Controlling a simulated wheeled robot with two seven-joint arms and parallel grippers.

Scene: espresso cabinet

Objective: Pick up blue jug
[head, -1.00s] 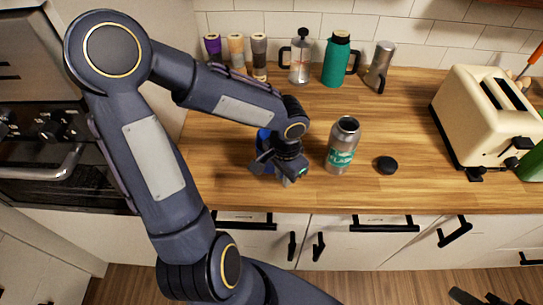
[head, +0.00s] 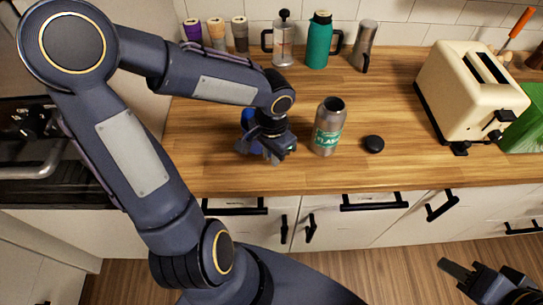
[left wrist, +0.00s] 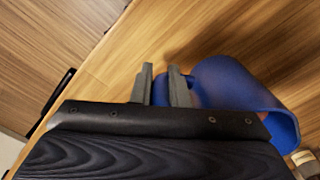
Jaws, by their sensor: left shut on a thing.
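The blue jug (head: 247,118) is on the left part of the counter in the head view, mostly hidden behind my left gripper (head: 268,156). In the left wrist view the blue jug (left wrist: 240,88) shows as a curved blue wall to the right of my left gripper (left wrist: 162,88). The gripper's two grey fingers are close together, shut on the edge or handle of the jug; which part is hard to tell. Whether the jug's base touches the counter is hidden. My right gripper (head: 470,278) is at the lower right, away from the counter and partly cut off.
A steel flask (head: 328,128) stands just right of the left gripper, with a black lid (head: 373,144) beside it. A cream toaster (head: 470,92) is at the right. A French press (head: 283,42), a teal bottle (head: 319,42) and several cups line the back wall.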

